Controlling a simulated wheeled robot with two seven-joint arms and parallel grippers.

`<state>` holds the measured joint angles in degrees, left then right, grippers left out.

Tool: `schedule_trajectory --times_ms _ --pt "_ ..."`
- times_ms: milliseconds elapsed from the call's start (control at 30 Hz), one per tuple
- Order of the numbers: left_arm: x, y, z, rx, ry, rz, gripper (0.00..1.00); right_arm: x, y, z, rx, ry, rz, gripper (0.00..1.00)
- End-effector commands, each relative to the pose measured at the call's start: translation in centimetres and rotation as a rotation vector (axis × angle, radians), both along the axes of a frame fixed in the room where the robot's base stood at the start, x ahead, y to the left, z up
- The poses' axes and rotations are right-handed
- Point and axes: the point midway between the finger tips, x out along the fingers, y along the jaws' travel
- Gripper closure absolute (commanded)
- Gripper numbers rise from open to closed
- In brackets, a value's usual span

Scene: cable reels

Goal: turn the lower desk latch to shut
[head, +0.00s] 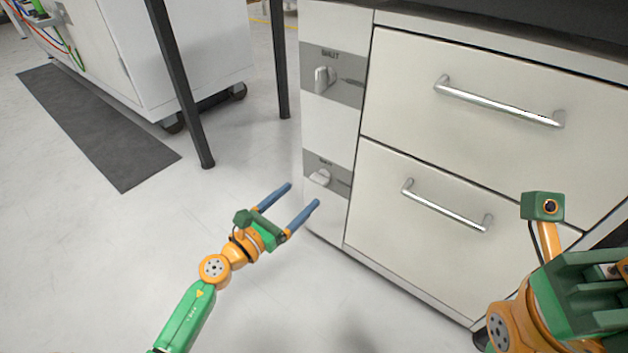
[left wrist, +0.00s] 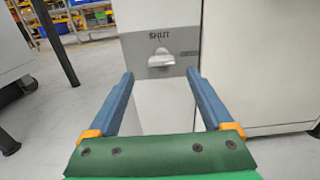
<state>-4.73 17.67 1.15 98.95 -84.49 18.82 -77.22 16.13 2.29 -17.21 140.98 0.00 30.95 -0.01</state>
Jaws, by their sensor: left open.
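The lower desk latch (head: 320,177) is a pale knob on a grey plate on the narrow left panel of the desk. Its label above reads SHUT in the left wrist view, where the latch (left wrist: 161,59) lies roughly sideways, between and beyond my fingertips. My left gripper (head: 304,194) is open and empty, just in front of the latch and apart from it. Its two blue fingers also show in the left wrist view (left wrist: 160,75). My right gripper (head: 590,290) is at the lower right in the head view; its fingers are not clearly seen.
An upper latch (head: 324,78) stands upright on its own grey plate above. Two drawers with an upper handle (head: 498,102) and a lower handle (head: 445,207) are to the right. A black table leg (head: 190,110) stands to the left. The floor in front is clear.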

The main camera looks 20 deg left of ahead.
Motion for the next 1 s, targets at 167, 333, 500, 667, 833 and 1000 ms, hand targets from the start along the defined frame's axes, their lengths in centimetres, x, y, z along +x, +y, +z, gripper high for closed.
schedule_trajectory --times_ms 167,333,500,667,833,1000 --pt "3.1 -1.1 0.1 0.002 -0.005 -0.001 0.16 -0.4 0.0 0.1 0.000 -0.017 0.000 1.00" --pt "5.6 -2.0 0.0 0.000 -0.002 0.000 0.16 -0.8 0.1 0.2 -0.002 -0.039 -0.002 1.00" --pt "6.4 -2.3 0.1 0.001 0.000 0.000 0.16 -0.9 0.1 0.5 -0.004 -0.046 -0.003 1.00" --pt "6.4 -2.3 0.1 0.000 0.001 0.001 0.16 -0.9 0.1 0.5 -0.004 -0.046 -0.003 1.00" --pt "6.4 -2.3 0.1 -0.001 0.001 0.001 0.53 -0.9 0.1 0.5 -0.004 -0.045 -0.003 1.00" --pt "6.4 -2.3 0.1 -0.001 0.001 0.001 0.99 -0.9 0.1 0.5 -0.004 -0.045 -0.003 1.00"
